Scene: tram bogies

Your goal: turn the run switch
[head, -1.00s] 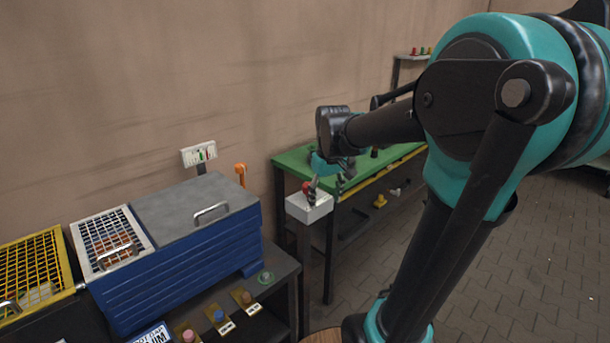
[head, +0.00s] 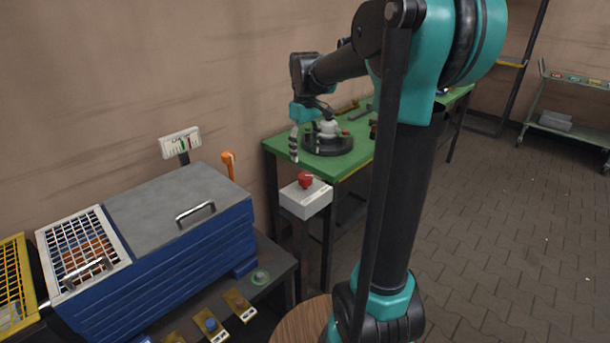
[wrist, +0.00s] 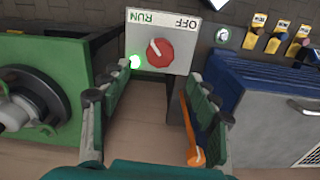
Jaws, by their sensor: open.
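The run switch is a red round knob (head: 305,180) on a pale grey box (head: 313,200) atop a post, in the head view's middle. In the wrist view the knob (wrist: 160,53) has a white mark leaning toward the upside-down word RUN at the left; OFF is at the right. A green lamp (wrist: 134,62) glows beside RUN. My gripper (head: 304,140) is open above and apart from the knob. In the wrist view its fingers (wrist: 160,80) stand spread on either side, with nothing between them.
A green workbench (head: 350,168) with a dark round fixture (head: 328,143) stands behind the switch. A blue box with a grey lid (head: 165,195) and several coloured buttons are at the left. An orange handle (head: 228,163) stands near it.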

